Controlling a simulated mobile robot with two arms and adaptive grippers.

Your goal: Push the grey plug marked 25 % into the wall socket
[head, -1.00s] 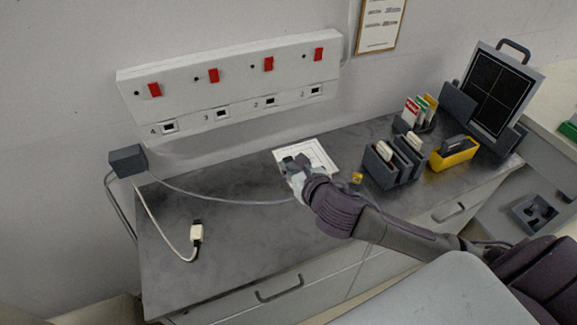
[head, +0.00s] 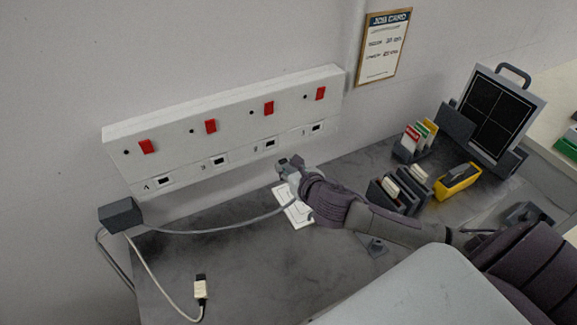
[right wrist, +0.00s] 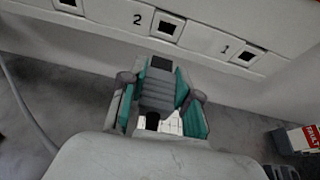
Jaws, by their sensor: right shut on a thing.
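My right gripper (head: 289,168) is shut on the grey plug (right wrist: 158,92) and holds it above the bench, just below the white wall panel (head: 240,115). In the right wrist view the plug sits between the teal pads (right wrist: 160,108), its dark end facing the panel, apart from it. I cannot read a 25 % mark on it. A grey cable (head: 215,230) runs from the plug to the left. The panel has numbered sockets; socket 2 (head: 270,143) is close above the gripper, and it also shows in the right wrist view (right wrist: 167,27). My left gripper is out of view.
A white plug (head: 201,288) on a cable lies on the bench at left, below a dark box (head: 120,214). A marked card (head: 297,212) lies below my gripper. Dark racks (head: 400,194), a yellow holder (head: 457,181) and a framed panel (head: 497,110) stand at right.

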